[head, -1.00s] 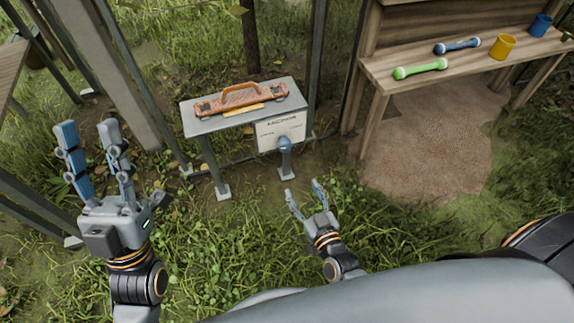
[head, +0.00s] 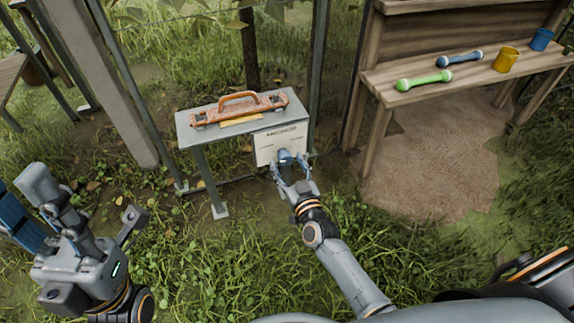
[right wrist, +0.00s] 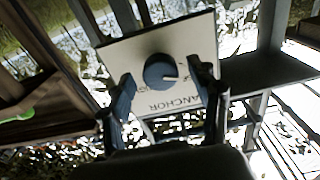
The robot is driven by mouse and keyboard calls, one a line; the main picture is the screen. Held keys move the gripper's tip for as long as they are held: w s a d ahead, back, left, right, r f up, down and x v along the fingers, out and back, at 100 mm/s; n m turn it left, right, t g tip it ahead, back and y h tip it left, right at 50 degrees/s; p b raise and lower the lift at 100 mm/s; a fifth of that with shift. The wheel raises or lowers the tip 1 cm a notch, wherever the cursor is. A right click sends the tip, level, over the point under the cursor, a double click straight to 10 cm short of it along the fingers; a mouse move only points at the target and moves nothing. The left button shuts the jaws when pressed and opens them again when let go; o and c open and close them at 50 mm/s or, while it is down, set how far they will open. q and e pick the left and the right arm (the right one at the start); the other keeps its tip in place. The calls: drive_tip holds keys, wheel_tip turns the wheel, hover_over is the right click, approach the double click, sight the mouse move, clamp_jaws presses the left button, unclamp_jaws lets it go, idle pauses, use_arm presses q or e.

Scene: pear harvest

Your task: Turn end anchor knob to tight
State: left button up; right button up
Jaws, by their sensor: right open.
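The anchor knob (head: 285,157) is a round blue-grey knob on a white labelled plate (head: 268,146) at the front of a small grey stand. In the right wrist view the knob (right wrist: 160,71) has a pale pointer line, and the plate (right wrist: 199,39) reads "ANCHOR". My right gripper (head: 291,163) is open, with one finger on each side of the knob. In the right wrist view its fingers (right wrist: 165,92) flank the knob, with gaps visible; contact is not clear. My left gripper (head: 35,208) is at the lower left, away from the stand, its fingers apart.
An orange-brown handled tool (head: 239,107) lies on the stand top (head: 188,127). A wooden bench (head: 388,92) at the right holds a green tool (head: 424,80), a blue tool (head: 459,57), a yellow cup (head: 506,60) and a blue cup (head: 541,39). Metal posts stand left and behind.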

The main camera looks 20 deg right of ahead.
drive_tip(key=shift+w, duration=0.4)
drive_tip(key=shift+c, duration=0.5)
drive_tip(key=c, duration=1.1)
